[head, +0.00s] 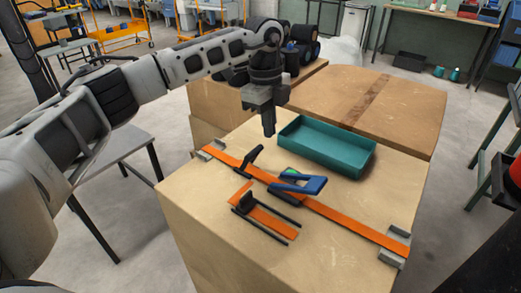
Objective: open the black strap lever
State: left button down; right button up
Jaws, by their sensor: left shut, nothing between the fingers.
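A long orange strap (342,217) runs across the top of the wooden box between grey end brackets. A black lever (249,159) sits on the strap near its left part and looks tilted up. A blue lever (301,185) sits on the strap further right. In front lies a separate orange strip with black rails and a black upright piece (244,201). My left gripper (269,132) points down, shut and empty, above and slightly right of the black lever, apart from it. My right gripper is not in view.
A teal open tray (348,157) stands on the box just right of my left gripper. A lower cardboard box (400,104) and black rollers (303,40) are behind. The box's front right top is mostly clear.

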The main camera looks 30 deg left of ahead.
aim_at(251, 158)
pick_arm(q)
jog(key=f, duration=0.6)
jog(key=d+f+p, duration=0.1)
jog(key=f, duration=0.2)
jog(key=shift+s+f, duration=0.1)
jog(key=shift+f, duration=0.05)
jog(key=a, duration=0.2)
jog(key=p, duration=0.1)
jog(key=shift+w+a, duration=0.25)
jog(key=shift+a, duration=0.6)
jog(key=shift+w+a, duration=0.1)
jog(key=shift+a+r+h, duration=0.2)
jog(key=shift+r+h, duration=0.05)
jog(key=shift+h, duration=0.15)
